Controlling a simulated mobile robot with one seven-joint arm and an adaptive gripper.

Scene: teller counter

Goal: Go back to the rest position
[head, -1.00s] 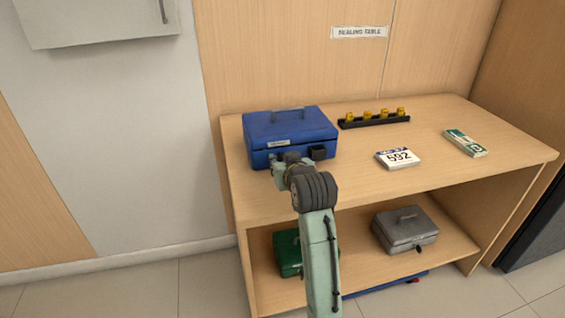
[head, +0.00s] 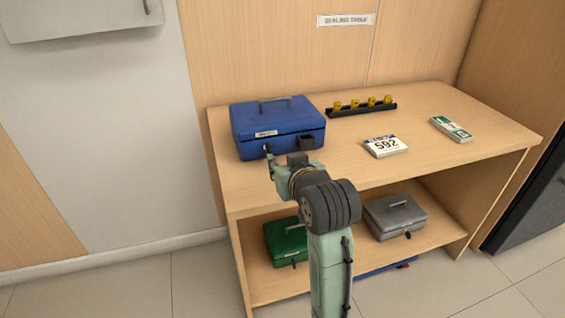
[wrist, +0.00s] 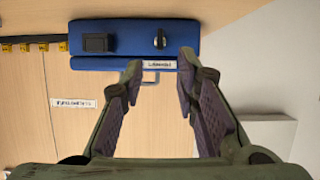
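My gripper (wrist: 160,90) is open and empty in the wrist view, its two fingers well apart. In the head view my gripper (head: 272,170) is just in front of the blue cash box (head: 275,128), near its front face. The blue box is shut, with a grey handle on its lid, a label and a dark square block on its front. In the wrist view the blue box (wrist: 130,40) lies beyond the fingertips, with a round lock or key showing on its front. I see a gap between fingers and box there.
A black rack (head: 360,108) with several yellow pieces, a 592 card block (head: 385,147) and a green-and-white packet (head: 451,129) are on the table (head: 440,100). A green box (head: 285,242) and a grey box (head: 394,216) are on the lower shelf (head: 350,250). Floor at left is clear.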

